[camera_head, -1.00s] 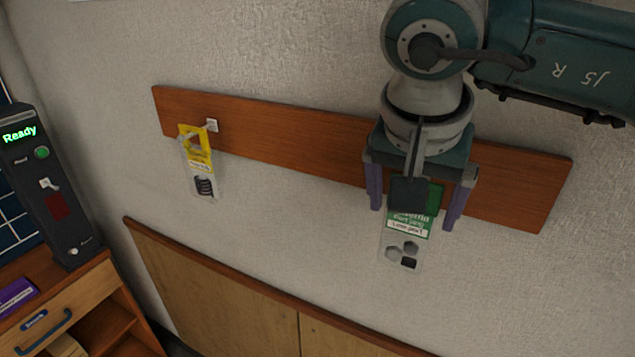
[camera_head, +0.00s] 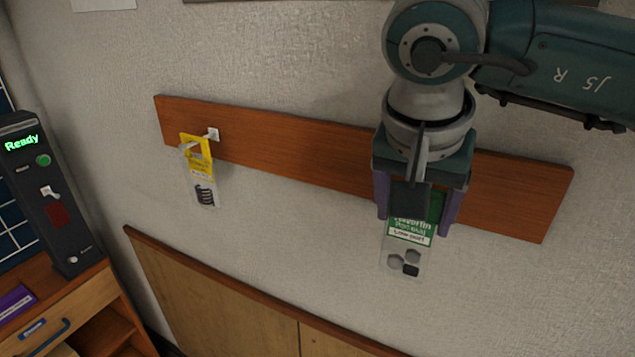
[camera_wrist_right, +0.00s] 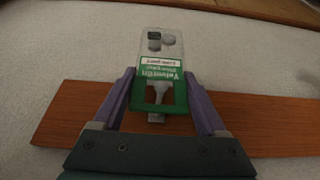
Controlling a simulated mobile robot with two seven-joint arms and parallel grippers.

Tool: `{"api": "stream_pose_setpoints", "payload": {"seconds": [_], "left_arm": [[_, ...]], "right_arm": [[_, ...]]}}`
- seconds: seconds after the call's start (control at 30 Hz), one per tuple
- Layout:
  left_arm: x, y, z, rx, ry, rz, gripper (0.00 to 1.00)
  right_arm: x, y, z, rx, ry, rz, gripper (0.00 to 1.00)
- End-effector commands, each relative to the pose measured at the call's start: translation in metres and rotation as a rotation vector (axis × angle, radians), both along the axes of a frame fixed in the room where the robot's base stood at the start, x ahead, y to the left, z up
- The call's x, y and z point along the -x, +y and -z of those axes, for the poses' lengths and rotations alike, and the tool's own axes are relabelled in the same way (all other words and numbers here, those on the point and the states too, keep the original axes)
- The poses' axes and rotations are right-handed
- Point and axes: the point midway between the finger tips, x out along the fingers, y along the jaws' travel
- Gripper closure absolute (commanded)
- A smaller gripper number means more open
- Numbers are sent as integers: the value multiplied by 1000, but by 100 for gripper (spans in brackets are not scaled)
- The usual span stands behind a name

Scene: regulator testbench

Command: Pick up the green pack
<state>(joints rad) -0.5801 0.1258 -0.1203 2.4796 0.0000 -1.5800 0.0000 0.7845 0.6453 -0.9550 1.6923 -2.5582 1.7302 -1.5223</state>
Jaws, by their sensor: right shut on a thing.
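The green pack (camera_head: 411,235) hangs in front of the wooden rail at the right in the head view. It is a clear blister card with a green and white label and dark hex parts in its lower part. My right gripper (camera_head: 415,222) is shut on it, with one purple finger at each side of the card. In the right wrist view the pack (camera_wrist_right: 161,68) shows upside down between the fingers (camera_wrist_right: 160,80), with a pale hook in its cut-out. The gripper hides the pack's top in the head view. My left gripper is not in view.
A yellow pack (camera_head: 198,172) hangs from a white hook (camera_head: 213,134) at the left of the wooden rail (camera_head: 290,140). A control box (camera_head: 45,190) reading "Ready" stands on a wooden desk at the far left. A wooden cabinet (camera_head: 230,300) is below. The wall between the packs is clear.

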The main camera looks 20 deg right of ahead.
Motion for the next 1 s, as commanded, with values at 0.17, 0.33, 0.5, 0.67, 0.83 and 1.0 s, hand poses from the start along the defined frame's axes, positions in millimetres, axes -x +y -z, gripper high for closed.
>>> {"api": "stream_pose_setpoints", "payload": {"seconds": [0.17, 0.33, 0.5, 0.67, 0.83, 1.0], "left_arm": [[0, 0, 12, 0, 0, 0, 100], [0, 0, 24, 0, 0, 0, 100], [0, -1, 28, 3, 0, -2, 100], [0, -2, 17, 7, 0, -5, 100], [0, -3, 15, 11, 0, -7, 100], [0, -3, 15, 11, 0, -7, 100]], "right_arm": [[3, 5, -9, 0, -3, -4, 82], [27, 34, -8, -2, -2, -9, 82], [59, 71, -12, 0, -4, -11, 82], [84, 101, -15, 2, -3, -11, 82], [104, 124, -13, -1, -2, -8, 82], [115, 135, -12, 1, 0, -3, 82]]}}
